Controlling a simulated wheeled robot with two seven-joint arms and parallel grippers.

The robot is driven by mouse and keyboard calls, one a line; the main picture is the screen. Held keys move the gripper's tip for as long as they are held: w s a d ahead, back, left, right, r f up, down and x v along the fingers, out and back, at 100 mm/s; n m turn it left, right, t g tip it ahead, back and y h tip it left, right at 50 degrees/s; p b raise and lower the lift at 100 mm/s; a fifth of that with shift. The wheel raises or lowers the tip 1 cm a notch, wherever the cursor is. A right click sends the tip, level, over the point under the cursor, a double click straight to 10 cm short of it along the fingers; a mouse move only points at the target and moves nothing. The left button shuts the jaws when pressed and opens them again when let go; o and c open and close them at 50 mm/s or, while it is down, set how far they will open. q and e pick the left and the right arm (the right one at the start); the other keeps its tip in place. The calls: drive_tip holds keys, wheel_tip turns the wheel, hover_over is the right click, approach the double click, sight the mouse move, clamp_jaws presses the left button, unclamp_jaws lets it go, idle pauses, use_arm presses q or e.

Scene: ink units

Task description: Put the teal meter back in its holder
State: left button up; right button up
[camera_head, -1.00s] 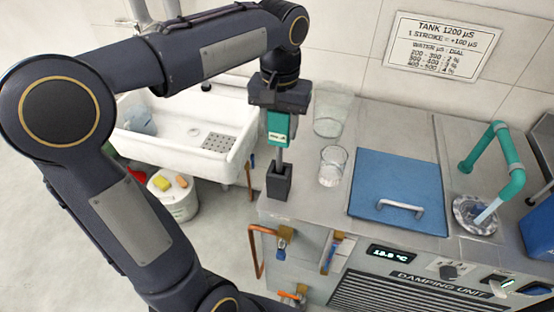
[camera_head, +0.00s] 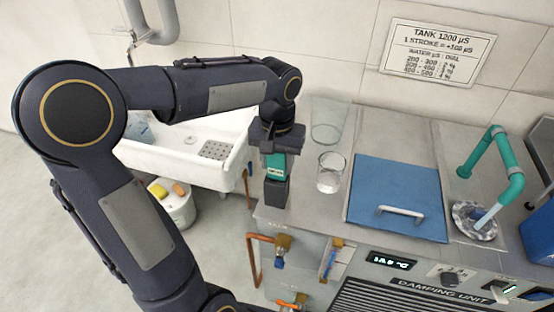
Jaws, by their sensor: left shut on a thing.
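The teal meter (camera_head: 275,167) is upright, and my left gripper (camera_head: 275,151) is shut on its upper part. The dark grey holder (camera_head: 274,193) stands at the left end of the steel counter, directly under the meter. The meter's thin probe no longer shows; its lower end is down in the holder's mouth. The teal body sits at or just above the holder's rim; I cannot tell whether it touches. My right gripper is not in view.
A clear glass with liquid (camera_head: 330,174) stands close to the right of the holder, with a larger clear container (camera_head: 329,122) behind it. A blue lid (camera_head: 398,195) covers the counter's middle. A white sink (camera_head: 190,160) lies to the left.

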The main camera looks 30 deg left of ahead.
use_arm(q)
drive_tip(key=o, duration=1)
wheel_tip(320, 180, up, 11)
drive_tip(key=shift+r+p, duration=0.2)
drive_tip(key=shift+p, duration=0.45)
drive_tip(key=shift+s+r, duration=0.1)
drive_tip(key=shift+r, duration=0.2)
drive_tip(key=s+d+f+t+h, duration=0.2)
drive_tip(key=s+f, duration=0.3)
drive_tip(key=s, duration=0.3)
drive_tip(key=s+d+f+t+h, duration=0.1)
drive_tip(key=s+d+f+t, duration=0.1)
drive_tip(key=s+f, duration=0.3)
drive_tip(key=s+t, duration=0.1)
drive_tip(key=s, duration=0.2)
drive_tip(key=shift+s+f+m+t+h, duration=0.3)
drive_tip(key=shift+s+f+m+h, duration=0.05)
drive_tip(key=shift+s+m+h, duration=0.05)
drive_tip(key=shift+d, duration=0.1)
